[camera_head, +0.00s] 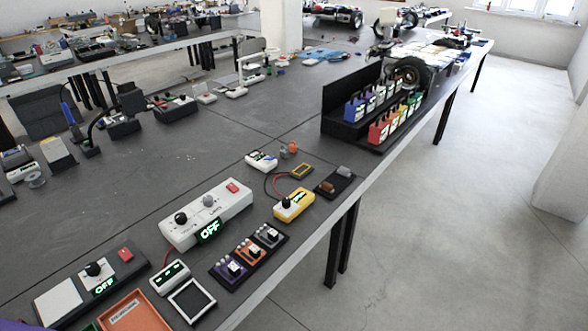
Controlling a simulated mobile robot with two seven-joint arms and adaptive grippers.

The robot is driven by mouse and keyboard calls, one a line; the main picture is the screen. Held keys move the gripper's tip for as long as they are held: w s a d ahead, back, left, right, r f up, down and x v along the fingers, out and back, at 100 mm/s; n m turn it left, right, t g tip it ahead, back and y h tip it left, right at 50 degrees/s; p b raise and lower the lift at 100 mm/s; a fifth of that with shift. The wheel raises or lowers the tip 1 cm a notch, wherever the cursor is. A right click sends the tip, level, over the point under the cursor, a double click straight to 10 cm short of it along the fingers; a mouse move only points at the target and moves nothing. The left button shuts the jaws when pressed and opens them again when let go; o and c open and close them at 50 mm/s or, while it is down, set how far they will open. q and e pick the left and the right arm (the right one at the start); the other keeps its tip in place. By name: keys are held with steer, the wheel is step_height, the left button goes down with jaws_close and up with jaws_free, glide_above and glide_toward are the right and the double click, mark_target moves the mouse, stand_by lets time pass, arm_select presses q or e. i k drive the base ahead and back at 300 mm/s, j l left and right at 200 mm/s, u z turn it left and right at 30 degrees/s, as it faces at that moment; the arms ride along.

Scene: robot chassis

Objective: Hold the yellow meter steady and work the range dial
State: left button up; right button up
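The dial's pointer setting is too small to read. A red lead runs from behind the meter. Neither of my grippers shows in the head view, and nothing is touching the meter.
A white box with an OFF display (207,213) stands left of the meter. A black tray with small modules (250,256) is in front. Open bench (200,150) is farther back.

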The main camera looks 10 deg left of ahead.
mark_target(285, 201)
steer(key=i+l, duration=0.35)
steer(key=l, duration=0.15)
steer(key=i+l, duration=0.4)
steer(key=i+l+u, duration=0.15)
steer(key=l+u, duration=0.15)
steer(key=u, duration=0.2)
steer(key=i+l+u, duration=0.15)
steer(key=l+u, duration=0.3)
steer(key=j, duration=0.05)
